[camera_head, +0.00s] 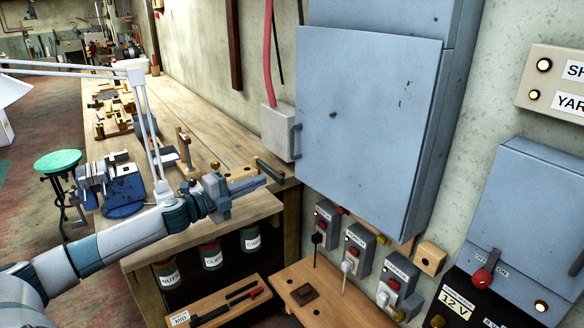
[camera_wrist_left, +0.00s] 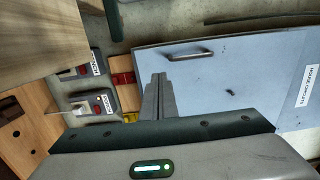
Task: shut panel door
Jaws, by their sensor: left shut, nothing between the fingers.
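The panel door (camera_head: 365,120) is a large blue-grey sheet on the wall cabinet (camera_head: 388,15), with a dark handle (camera_head: 297,142) at its left edge. It stands forward of the cabinet body; how far it is ajar is hard to tell. In the left wrist view the door (camera_wrist_left: 225,75) lies sideways beyond the fingers, with its handle (camera_wrist_left: 190,55) near the top. My left gripper (camera_head: 262,181) is shut and empty, below and left of the door, apart from the handle in the head view. Its closed fingers (camera_wrist_left: 157,88) also show in the wrist view. My right gripper is not in view.
A wooden workbench (camera_head: 180,100) with tools runs along the wall at left. A grey box (camera_head: 279,132) with a pink conduit sits beside the door. Several switch boxes (camera_head: 360,245) and a wooden board (camera_head: 330,300) are below it. Another blue-grey box (camera_head: 530,220) is at right.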

